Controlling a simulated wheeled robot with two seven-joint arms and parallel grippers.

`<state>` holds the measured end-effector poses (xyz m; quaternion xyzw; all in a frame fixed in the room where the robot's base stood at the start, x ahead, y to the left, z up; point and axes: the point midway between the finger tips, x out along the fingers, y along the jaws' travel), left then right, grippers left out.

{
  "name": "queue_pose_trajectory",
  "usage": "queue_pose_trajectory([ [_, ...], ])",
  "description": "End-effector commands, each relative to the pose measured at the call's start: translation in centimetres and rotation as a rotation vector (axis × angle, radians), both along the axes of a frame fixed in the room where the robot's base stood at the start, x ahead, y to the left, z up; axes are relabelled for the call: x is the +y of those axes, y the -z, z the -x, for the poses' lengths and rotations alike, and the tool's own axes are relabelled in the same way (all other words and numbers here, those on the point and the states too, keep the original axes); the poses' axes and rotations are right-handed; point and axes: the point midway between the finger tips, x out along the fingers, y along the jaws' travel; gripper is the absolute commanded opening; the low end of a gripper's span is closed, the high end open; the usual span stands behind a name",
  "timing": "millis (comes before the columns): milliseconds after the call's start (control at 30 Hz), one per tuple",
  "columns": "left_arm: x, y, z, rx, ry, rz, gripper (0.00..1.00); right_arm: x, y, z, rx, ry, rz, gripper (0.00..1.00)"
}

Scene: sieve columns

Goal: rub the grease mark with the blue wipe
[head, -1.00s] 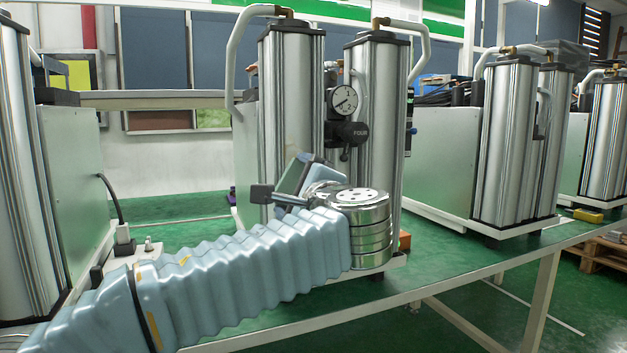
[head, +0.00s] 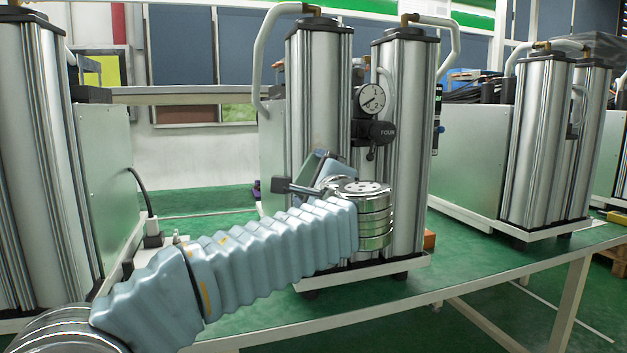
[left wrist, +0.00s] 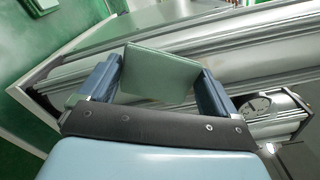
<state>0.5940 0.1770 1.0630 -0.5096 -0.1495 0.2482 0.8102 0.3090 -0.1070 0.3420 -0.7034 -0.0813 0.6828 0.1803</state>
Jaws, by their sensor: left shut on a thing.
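My left gripper (head: 312,172) is in front of the lower part of the left silver column (head: 318,100) of the middle unit. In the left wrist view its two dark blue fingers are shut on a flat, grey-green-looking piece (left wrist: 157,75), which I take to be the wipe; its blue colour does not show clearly. A faint brownish smudge (head: 319,155), possibly the grease mark, shows on that column just above the gripper. I cannot tell whether the held piece touches the column. My right gripper is not in view.
A pressure gauge (head: 371,98) and a black knob (head: 380,132) sit between the two columns. Other column units stand at left (head: 30,150) and right (head: 540,140). The green table (head: 465,262) has clear room at front right.

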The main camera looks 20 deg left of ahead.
Motion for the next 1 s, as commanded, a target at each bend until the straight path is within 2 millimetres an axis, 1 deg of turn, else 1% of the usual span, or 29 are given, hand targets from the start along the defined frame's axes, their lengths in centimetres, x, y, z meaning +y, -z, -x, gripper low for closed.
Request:
queue_pose_trajectory([
  [267,0.1,0.0,-0.1,0.000,0.000,0.000,0.43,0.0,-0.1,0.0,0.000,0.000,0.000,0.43],
  [1000,0.9,0.0,-1.3,0.000,0.000,0.000,0.43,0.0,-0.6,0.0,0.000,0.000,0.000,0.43],
])
